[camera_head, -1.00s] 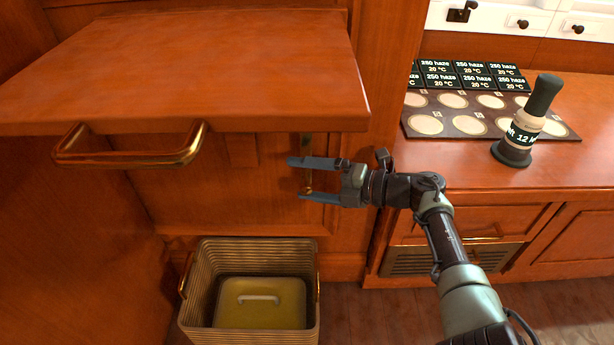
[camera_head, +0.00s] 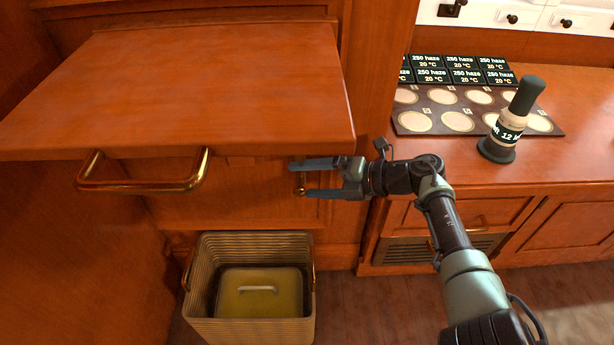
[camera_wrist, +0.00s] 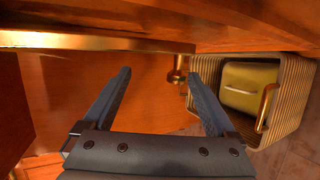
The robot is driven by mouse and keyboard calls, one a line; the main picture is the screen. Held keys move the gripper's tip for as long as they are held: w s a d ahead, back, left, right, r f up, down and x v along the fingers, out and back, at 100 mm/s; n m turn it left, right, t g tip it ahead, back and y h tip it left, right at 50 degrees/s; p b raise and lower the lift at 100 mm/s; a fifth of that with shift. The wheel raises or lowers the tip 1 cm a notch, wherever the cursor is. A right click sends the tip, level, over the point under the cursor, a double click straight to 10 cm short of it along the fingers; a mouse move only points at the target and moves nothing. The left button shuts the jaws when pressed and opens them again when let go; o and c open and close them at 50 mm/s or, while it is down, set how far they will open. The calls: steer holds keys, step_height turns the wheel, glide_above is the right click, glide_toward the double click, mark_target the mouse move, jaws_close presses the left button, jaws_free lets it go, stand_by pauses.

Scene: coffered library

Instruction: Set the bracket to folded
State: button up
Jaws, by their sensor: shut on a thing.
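The brass bracket shows under the wooden leaf. In the wrist view its bar (camera_wrist: 100,42) crosses the upper left, with a round knob (camera_wrist: 177,72) hanging from its right end. The knob (camera_head: 300,191) also shows in the head view, by the lower finger. My gripper (camera_head: 297,179) reaches in from the right below the leaf (camera_head: 190,90). Its fingers lie on either side of the knob, and it is shut on the bracket. The exact contact is hard to see. The leaf stands out about level above the bracket and hides its upper part.
A brass handle (camera_head: 140,185) hangs at the leaf's front edge. A ribbed basket (camera_head: 197,290) holding a yellow lidded box (camera_head: 260,300) stands below.

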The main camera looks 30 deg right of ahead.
steer(key=s+f+p+v, duration=0.1)
steer(key=f+p+v, duration=0.1)
steer(key=v, duration=1.2)
steer(key=shift+p, duration=0.5)
steer(key=shift+s+f, duration=0.1)
steer(key=shift+f, duration=0.05)
stand_by(0.4)
